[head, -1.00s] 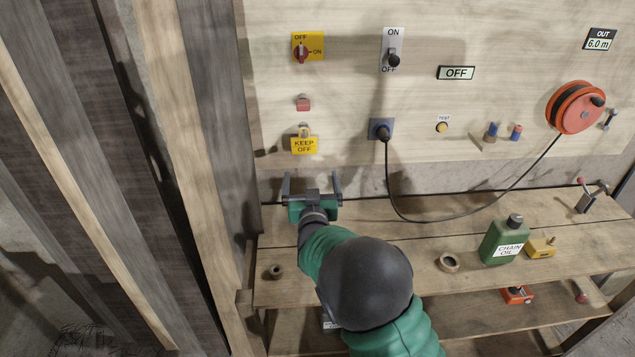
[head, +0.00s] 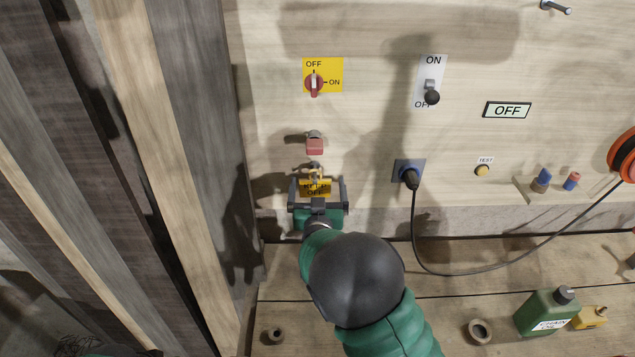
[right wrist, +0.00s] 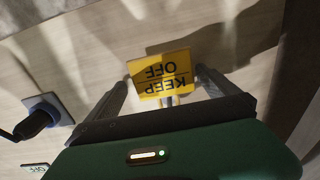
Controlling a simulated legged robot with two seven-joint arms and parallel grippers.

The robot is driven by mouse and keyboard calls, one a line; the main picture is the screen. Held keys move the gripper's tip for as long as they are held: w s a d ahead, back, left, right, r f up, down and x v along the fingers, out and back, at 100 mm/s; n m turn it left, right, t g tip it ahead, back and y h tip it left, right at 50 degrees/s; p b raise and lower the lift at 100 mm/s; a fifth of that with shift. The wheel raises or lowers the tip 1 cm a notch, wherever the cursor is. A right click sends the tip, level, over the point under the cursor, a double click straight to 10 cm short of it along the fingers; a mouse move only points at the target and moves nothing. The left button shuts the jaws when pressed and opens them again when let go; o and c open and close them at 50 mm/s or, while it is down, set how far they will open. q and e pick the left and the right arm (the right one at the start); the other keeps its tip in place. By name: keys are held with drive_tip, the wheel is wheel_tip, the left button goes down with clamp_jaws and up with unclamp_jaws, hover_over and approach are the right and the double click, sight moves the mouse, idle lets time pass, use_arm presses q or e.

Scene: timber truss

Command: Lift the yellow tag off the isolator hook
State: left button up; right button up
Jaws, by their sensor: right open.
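The yellow KEEP OFF tag (head: 315,187) hangs against the pale board below a small hook (head: 315,167). My right gripper (head: 318,182) is open, with one finger on each side of the tag. In the right wrist view the tag (right wrist: 160,75) appears upside down between the two spread fingertips (right wrist: 163,80). I cannot tell whether either finger touches it. The gripper's body hides the tag's lower edge in the head view. My left gripper is not in view.
A red padlock (head: 314,145) hangs just above the hook, under the yellow isolator switch (head: 323,76). A blue socket with a black plug (head: 409,174) and cable is to the right. A timber post (head: 200,130) stands close on the left. The wooden bench (head: 440,318) lies below.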

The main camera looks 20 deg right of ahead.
drive_tip(key=shift+s+a+r, duration=0.45)
drive_tip(key=shift+s+a, duration=0.1)
drive_tip(key=shift+c, duration=0.5)
drive_tip(key=shift+s+a, duration=0.1)
drive_tip(key=shift+a, duration=0.05)
drive_tip(key=shift+c, duration=1)
drive_tip(key=shift+a, duration=0.1)
drive_tip(key=shift+c, duration=1.3)
drive_tip(key=shift+w+f, duration=0.1)
drive_tip(key=shift+w, duration=0.15)
drive_tip(key=shift+c, duration=1.3)
drive_tip(key=shift+w+d+f, duration=0.15)
drive_tip(key=shift+d, duration=0.25)
drive_tip(key=c, duration=0.5)
drive_tip(key=o, duration=0.7)
drive_tip(key=shift+d, duration=0.1)
drive_tip(key=c, duration=0.5)
drive_tip(key=shift+a, duration=0.3)
drive_tip(key=c, duration=1)
drive_tip(key=shift+d+r+p, duration=0.2)
drive_tip(key=shift+r+p, duration=0.1)
drive_tip(key=shift+r, duration=0.45)
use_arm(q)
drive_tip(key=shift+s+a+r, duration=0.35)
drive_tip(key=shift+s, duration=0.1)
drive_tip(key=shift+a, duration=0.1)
use_arm(e)
drive_tip(key=shift+s+a, duration=0.15)
drive_tip(key=shift+s, duration=0.1)
